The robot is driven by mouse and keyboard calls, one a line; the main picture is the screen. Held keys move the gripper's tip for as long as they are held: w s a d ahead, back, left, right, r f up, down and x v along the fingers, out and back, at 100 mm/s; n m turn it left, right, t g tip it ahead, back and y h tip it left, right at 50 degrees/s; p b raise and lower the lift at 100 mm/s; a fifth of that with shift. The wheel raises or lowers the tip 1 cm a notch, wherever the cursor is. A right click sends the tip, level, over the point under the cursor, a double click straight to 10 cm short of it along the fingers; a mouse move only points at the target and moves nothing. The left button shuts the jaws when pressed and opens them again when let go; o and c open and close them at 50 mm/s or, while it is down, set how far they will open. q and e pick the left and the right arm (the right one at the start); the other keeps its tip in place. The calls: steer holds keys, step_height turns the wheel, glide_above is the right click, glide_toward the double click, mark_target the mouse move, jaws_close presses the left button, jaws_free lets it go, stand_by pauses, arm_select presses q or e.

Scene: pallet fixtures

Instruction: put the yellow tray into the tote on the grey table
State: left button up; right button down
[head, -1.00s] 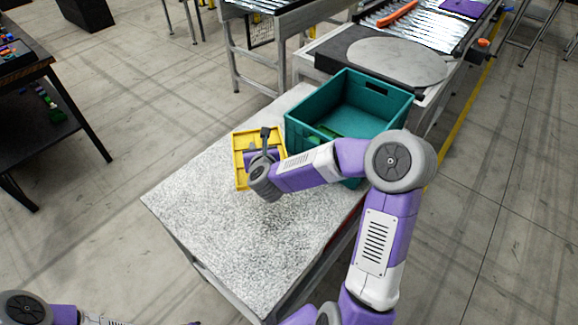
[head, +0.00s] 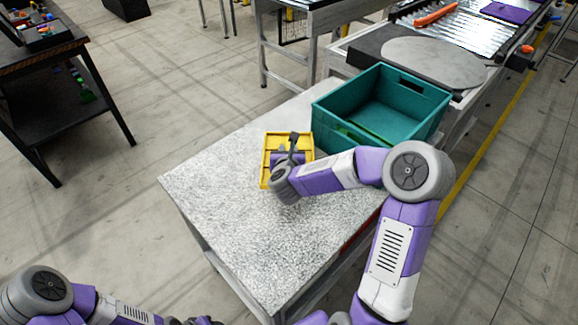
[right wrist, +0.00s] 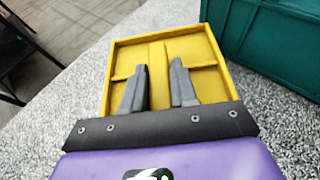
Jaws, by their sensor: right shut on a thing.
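The yellow tray (head: 266,172) is a shallow, divided tray at the far part of the grey table (head: 225,190), just left of the tote. My right gripper (head: 291,152) is over it. In the right wrist view, the right gripper's fingers (right wrist: 159,90) straddle the middle divider of the yellow tray (right wrist: 207,52), shut on it. The tray looks level; whether it touches the table is unclear. The teal tote (head: 345,128) stands open on the table's far right end, and its wall shows in the right wrist view (right wrist: 275,45). My left gripper is mostly cut off at the bottom edge.
A conveyor (head: 470,35) with a round grey plate (head: 433,60) lies beyond the tote. A dark table (head: 50,45) with small coloured items stands at the far left. The near part of the grey table is bare.

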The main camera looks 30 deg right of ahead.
step_height(320, 180, down, 5)
steer(key=shift+f+b, duration=0.2)
steer(key=shift+b, duration=0.6)
steer(key=shift+r, duration=0.1)
steer(key=c, duration=0.9)
jaws_free()
